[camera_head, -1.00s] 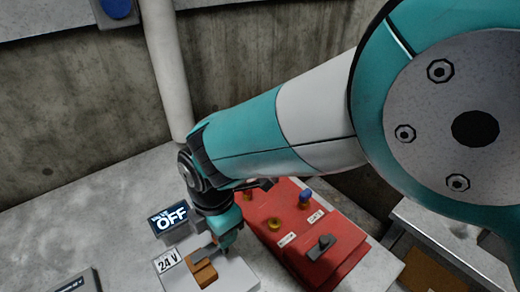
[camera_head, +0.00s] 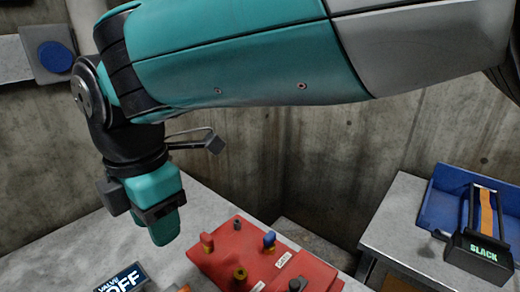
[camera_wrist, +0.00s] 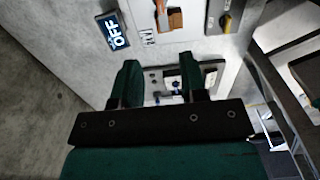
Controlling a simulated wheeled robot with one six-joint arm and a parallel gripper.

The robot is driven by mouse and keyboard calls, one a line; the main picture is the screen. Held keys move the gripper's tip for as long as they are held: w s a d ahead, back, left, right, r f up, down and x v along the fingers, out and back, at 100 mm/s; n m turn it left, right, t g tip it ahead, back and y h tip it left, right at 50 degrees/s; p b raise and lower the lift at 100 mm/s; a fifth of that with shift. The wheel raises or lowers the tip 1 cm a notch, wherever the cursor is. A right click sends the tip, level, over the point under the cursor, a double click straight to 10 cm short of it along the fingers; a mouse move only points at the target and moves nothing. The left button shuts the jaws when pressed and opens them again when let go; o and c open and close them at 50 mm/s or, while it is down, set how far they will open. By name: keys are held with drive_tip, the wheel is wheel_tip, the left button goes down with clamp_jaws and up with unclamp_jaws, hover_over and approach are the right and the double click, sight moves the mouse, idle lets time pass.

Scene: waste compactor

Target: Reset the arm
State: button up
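My teal arm crosses the top of the head view and bends down at the left to my gripper (camera_head: 165,225). The gripper points down above the grey bench, left of a red box (camera_head: 262,262), and looks clear of it. In the wrist view my gripper (camera_wrist: 160,68) shows two dark green fingers spread apart, with nothing held between them. A white panel with small dark and blue parts shows beyond the gap.
A blue tray (camera_head: 450,195) and a device marked SLACK (camera_head: 482,250) stand at right. A blue button (camera_head: 55,57) is on the concrete wall. Open space lies between the benches.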

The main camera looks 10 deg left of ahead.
drive_tip(key=shift+d, duration=0.1)
drive_tip(key=w+d+r+m, duration=0.1)
drive_tip(key=w+d+m, duration=0.15)
drive_tip(key=d, duration=0.35)
drive_tip(key=w+d+r+m+y, duration=0.1)
drive_tip(key=d+m, duration=0.3)
drive_tip(key=d, duration=0.2)
drive_tip(key=w+d+r+m, duration=0.1)
drive_tip(key=w+d+m, duration=0.15)
drive_tip(key=d, duration=0.25)
drive_tip(key=s+d+f+m+y, duration=0.1)
drive_tip(key=s+d+m, duration=0.4)
drive_tip(key=d+m, duration=0.2)
drive_tip(key=s+d+f+m+y, duration=0.2)
drive_tip(key=s+d+m, duration=0.3)
drive_tip(key=d, duration=0.5)
drive_tip(key=shift+m, duration=1)
drive_tip(key=shift+s, duration=0.1)
